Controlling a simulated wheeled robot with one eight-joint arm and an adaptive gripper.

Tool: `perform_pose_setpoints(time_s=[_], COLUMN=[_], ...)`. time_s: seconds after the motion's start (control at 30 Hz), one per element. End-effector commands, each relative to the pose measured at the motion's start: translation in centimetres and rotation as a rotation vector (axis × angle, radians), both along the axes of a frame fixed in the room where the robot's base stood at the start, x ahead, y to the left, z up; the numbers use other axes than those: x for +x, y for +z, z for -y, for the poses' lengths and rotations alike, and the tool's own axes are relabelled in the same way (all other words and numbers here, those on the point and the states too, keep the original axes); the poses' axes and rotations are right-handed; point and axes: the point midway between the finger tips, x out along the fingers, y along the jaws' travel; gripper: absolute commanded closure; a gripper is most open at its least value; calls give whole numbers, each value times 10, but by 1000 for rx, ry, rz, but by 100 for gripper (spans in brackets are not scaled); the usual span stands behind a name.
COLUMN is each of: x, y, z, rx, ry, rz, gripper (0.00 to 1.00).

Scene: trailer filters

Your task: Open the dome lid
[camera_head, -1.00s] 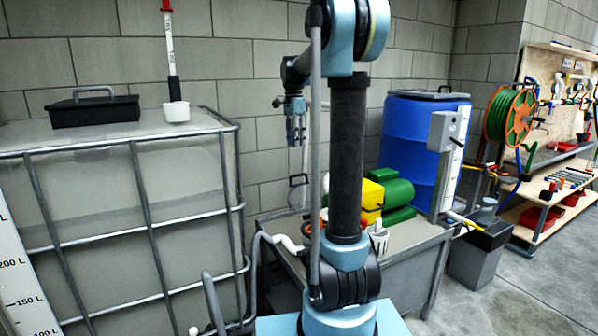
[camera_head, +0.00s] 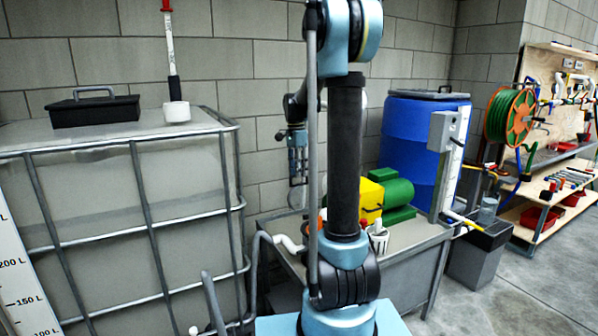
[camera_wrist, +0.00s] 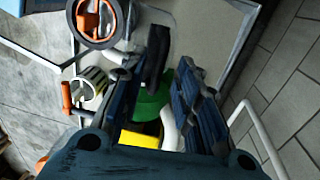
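My gripper (camera_head: 298,178) hangs fingers-down left of my arm column, above the back of the grey bench. In the wrist view a dark-rimmed round part with orange inside (camera_wrist: 97,20) lies at the upper left, beyond the fingers. I cannot tell for certain which part is the dome lid.
The grey bench (camera_head: 415,240) carries a yellow and green pump (camera_head: 394,190) and a white slotted cup (camera_head: 378,240). A blue barrel (camera_head: 408,150) stands behind. A caged tank (camera_head: 100,200) fills the left. The block wall is close behind my gripper.

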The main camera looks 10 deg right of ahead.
Motion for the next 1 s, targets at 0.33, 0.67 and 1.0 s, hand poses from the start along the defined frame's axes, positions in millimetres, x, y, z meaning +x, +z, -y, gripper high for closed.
perform_pose_setpoints(time_s=[0.33,0.67,1.0], x=[0,-3,-25], y=[0,3,12], z=[0,1,9], rx=[0,9,45], ry=[0,0,-1], rz=[0,24,136], gripper=[100,100,100])
